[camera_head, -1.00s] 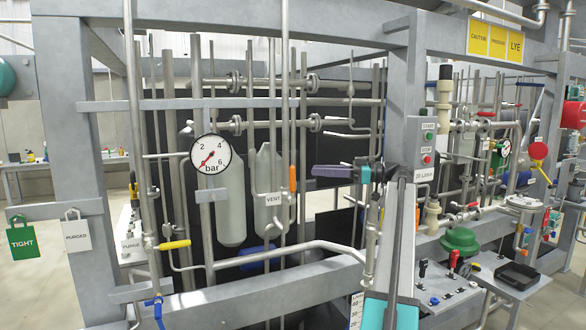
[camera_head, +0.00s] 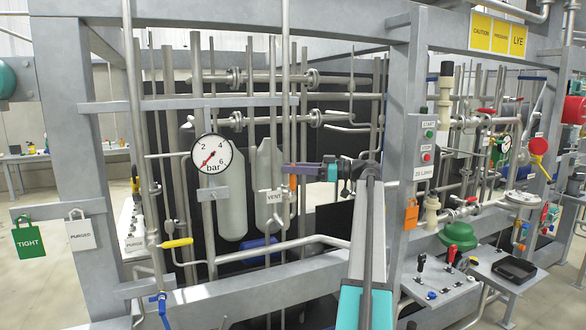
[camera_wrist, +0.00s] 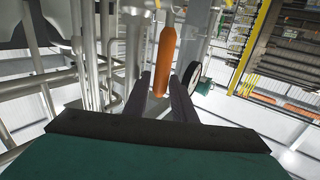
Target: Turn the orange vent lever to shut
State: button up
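The orange vent lever (camera_head: 293,183) stands upright on its pipe, beside the VENT label (camera_head: 274,197). In the head view the fingertips of my gripper (camera_head: 290,169) cover its upper part. In the wrist view the lever (camera_wrist: 164,60) hangs down the picture, and its end lies between the two dark fingers of my gripper (camera_wrist: 160,82). The fingers look apart, with a narrow gap on each side of the lever. I cannot tell whether either finger touches it.
A pressure gauge (camera_head: 211,153) is left of the lever, with a grey vessel (camera_head: 233,190) behind. A yellow-handled valve (camera_head: 177,243) sits lower left. Vertical pipes stand close around the lever. A frame post with the start/stop panel (camera_head: 427,145) is to the right.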

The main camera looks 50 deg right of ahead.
grip_shut()
jog(key=shift+w, duration=0.1)
